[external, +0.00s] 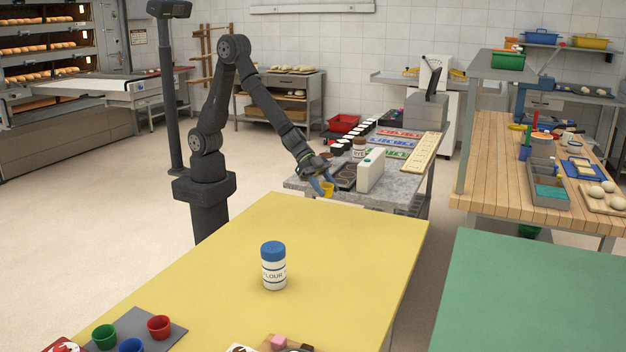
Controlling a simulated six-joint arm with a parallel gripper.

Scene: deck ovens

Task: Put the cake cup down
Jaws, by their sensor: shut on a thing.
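A small yellow cake cup (328,190) is at the end of my arm, by the front edge of the grey table. My gripper (322,185) is shut on it, with blue fingers beside it. The fingers hide part of the cup, and I cannot tell whether its bottom touches anything. More cups, green (104,336), red (159,327) and blue (131,346), are on a grey mat (153,344) at the front left of the yellow table (340,235).
A flour shaker (273,266) stands upright mid yellow table. On the grey table (405,199), a dark tray (345,176), a white carton (370,170) and a brown-lidded jar (359,148) crowd near my gripper. The yellow table's back right is clear.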

